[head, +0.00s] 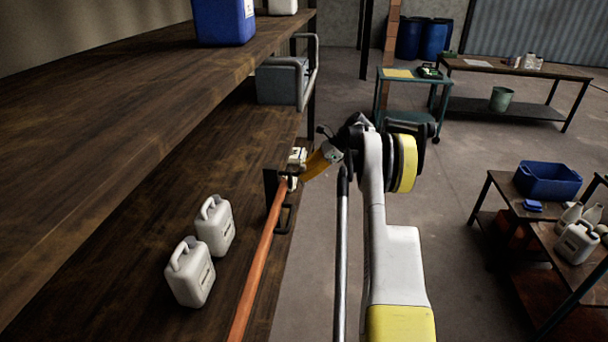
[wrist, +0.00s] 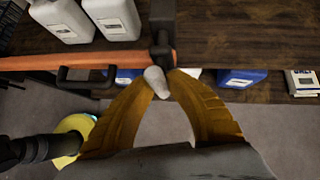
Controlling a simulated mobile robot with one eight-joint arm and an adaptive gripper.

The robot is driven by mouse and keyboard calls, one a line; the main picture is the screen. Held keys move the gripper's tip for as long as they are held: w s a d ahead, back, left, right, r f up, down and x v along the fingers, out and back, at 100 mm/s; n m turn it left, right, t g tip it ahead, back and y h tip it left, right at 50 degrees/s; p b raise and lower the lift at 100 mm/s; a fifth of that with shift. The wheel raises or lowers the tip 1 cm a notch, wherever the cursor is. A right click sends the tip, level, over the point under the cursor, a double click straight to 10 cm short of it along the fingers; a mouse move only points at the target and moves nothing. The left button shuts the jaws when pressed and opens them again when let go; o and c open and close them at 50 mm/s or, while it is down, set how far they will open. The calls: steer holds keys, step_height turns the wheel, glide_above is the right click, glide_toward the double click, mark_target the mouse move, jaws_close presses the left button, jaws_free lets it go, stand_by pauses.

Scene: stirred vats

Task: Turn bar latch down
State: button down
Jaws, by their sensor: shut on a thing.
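The bar latch is a long orange bar (head: 262,242) along the front edge of the wooden shelf, and it also crosses the wrist view (wrist: 65,62) level from the left. Its far end meets a dark bracket (wrist: 162,28) at the shelf edge. A pale, rounded knob (wrist: 156,80) shows at that end. My gripper (head: 305,171) reaches the bar's far end from the right. In the wrist view, the yellow fingers of my gripper (wrist: 164,76) close around the knob at the bar's end. Their exact contact is partly hidden.
A black loop handle (wrist: 85,76) sits just beside the bar. White jugs (head: 213,225) stand on the shelf, left of the bar. A blue container (head: 224,20) is on the upper shelf. Open floor (head: 470,260) lies right of my arm, before a side table (head: 506,205).

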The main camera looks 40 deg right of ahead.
steer(key=shift+w, duration=0.1)
stand_by(0.4)
steer(key=c, duration=1.3)
jaws_free()
steer(key=shift+w+a, duration=0.1)
steer(key=shift+o, duration=0.2)
steer(key=v, duration=1.2)
